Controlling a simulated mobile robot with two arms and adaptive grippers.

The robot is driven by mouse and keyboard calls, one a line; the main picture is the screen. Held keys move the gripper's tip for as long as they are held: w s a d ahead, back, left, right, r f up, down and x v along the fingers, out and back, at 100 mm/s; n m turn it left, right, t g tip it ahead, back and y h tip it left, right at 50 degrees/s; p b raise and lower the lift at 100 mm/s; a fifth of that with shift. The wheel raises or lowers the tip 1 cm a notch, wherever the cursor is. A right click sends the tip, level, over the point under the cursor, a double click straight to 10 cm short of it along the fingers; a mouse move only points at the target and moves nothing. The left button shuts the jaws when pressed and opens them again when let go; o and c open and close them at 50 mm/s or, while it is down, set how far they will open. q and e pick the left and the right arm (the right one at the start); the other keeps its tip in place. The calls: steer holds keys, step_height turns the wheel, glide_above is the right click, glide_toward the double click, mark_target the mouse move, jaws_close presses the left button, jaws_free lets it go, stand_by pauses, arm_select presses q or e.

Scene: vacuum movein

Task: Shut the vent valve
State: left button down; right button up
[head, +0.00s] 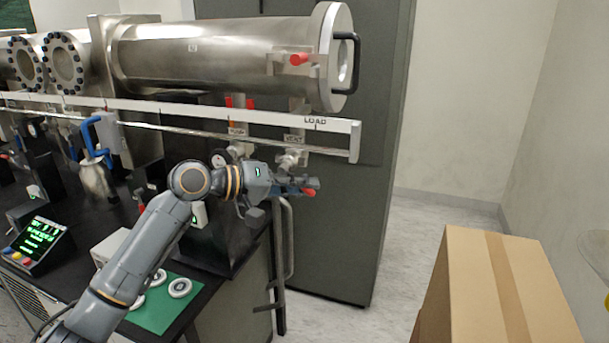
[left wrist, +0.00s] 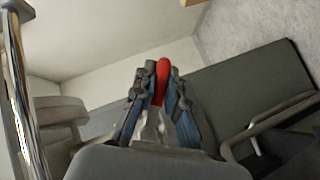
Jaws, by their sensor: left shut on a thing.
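The vent valve (head: 291,159) hangs below the rail under the steel chamber, beneath a label reading VENT. Its red handle (head: 309,192) shows at the fingertips of my left gripper (head: 304,186). In the left wrist view the red handle (left wrist: 161,80) stands between the two fingers of my left gripper (left wrist: 161,88), which are shut on it. The fingers hide part of the handle, and the valve's metal stem behind it is blurred. My right gripper is not in view.
The steel chamber (head: 215,55) and white rail (head: 215,112) run above my left arm. A green mat (head: 156,314) with metal rings lies on the black bench. A grey cabinet (head: 338,225) stands behind. A cardboard box (head: 485,290) stands at the right, with open floor between.

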arm_select(q)
steer(key=shift+f, duration=0.15)
stand_by(0.4)
steer(key=c, duration=1.3)
jaws_free()
steer(key=shift+a, duration=0.1)
steer(key=shift+c, duration=0.2)
steer(key=v, duration=1.2)
